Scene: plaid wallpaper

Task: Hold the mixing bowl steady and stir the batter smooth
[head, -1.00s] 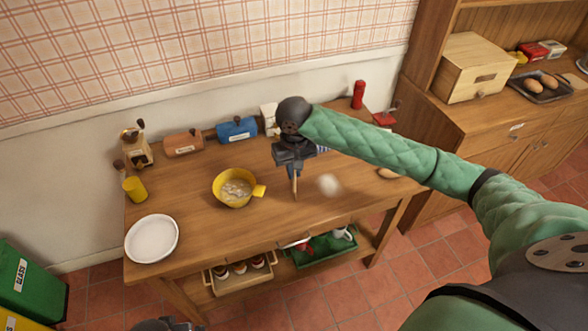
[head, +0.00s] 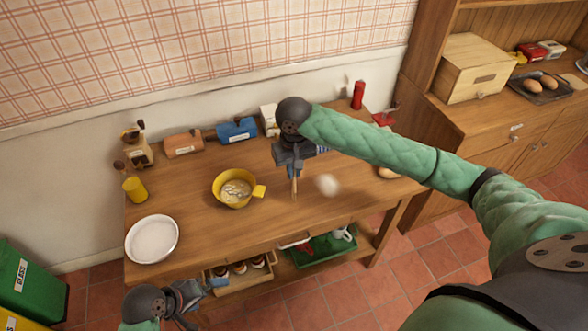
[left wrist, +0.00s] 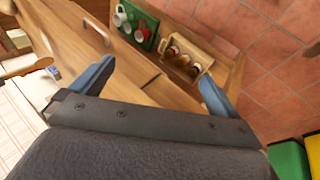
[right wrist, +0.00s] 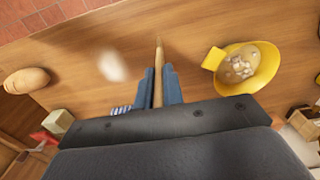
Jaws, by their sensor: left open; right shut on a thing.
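The yellow mixing bowl (head: 218,191) stands upright on the wooden table, its handle toward the right. It holds pale, lumpy batter (head: 236,189), also seen in the right wrist view (right wrist: 240,68). My right gripper (head: 294,172) is right of the bowl, apart from it, and shut on a wooden utensil (right wrist: 158,60). The utensil points down near the tabletop, outside the bowl; whether its tip touches is unclear. My left gripper (head: 206,293) is open and empty, low in front of the table's left part and well away from the bowl.
A white plate (head: 152,240) lies on the table's left side; a yellow cup (head: 134,189) stands behind it. Canisters (head: 237,130) line the wall. A blurred whitish patch (head: 327,185) shows right of the utensil. A crate (left wrist: 195,55) and a green tray (head: 322,249) sit below.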

